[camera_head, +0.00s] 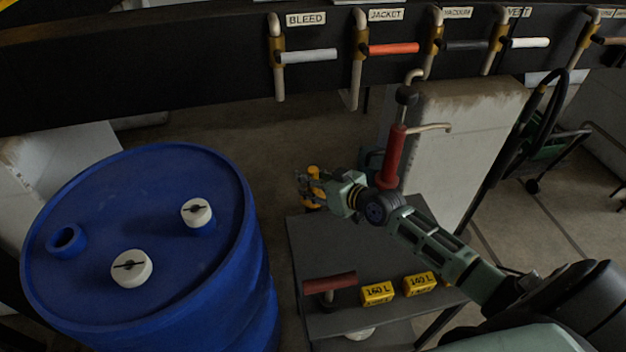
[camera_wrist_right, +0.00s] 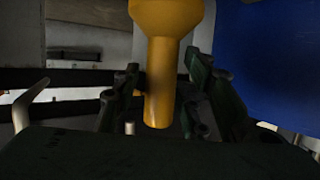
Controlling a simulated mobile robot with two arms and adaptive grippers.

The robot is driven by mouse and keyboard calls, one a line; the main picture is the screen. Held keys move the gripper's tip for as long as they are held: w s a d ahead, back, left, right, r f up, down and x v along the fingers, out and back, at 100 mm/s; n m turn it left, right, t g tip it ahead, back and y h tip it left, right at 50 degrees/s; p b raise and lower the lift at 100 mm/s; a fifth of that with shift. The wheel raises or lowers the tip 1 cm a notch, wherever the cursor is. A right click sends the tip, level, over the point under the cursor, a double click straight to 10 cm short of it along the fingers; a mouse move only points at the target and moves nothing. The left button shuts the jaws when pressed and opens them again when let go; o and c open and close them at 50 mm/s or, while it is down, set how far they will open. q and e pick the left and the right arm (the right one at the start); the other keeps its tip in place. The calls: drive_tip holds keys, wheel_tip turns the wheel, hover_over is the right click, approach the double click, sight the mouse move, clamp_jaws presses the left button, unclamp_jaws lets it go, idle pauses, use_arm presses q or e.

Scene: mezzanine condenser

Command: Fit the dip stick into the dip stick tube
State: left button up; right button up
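My right gripper (camera_head: 309,186) is over the far left end of the dark grey table. A yellow piece (camera_head: 313,171) is at its fingers. In the right wrist view, the yellow piece (camera_wrist_right: 160,70), with a wide top and narrower round stem, stands between the green fingers (camera_wrist_right: 160,95). I cannot tell whether they press on it, or whether it is the dip stick. A blue drum (camera_head: 150,255) stands left of the table. Its top has an open blue neck (camera_head: 66,240), possibly the dip stick tube, and two white caps (camera_head: 131,267) (camera_head: 197,212). My left gripper is out of view.
The grey table (camera_head: 350,245) carries a dark-red-handled tool (camera_head: 330,283) and yellow blocks marked "160 L" (camera_head: 377,293) and "140 L" (camera_head: 419,284). A red cylinder (camera_head: 394,158) rises behind my arm. A black beam with labelled valves (camera_head: 308,56) crosses the back.

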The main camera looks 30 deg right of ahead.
drive_tip(key=shift+o, duration=0.3)
drive_tip(key=shift+s+d, duration=0.1)
drive_tip(key=shift+s, duration=0.15)
drive_tip(key=v, duration=1.1)
drive_tip(key=shift+s+r, duration=0.15)
drive_tip(key=shift+s, duration=0.1)
drive_tip(key=shift+r, duration=0.1)
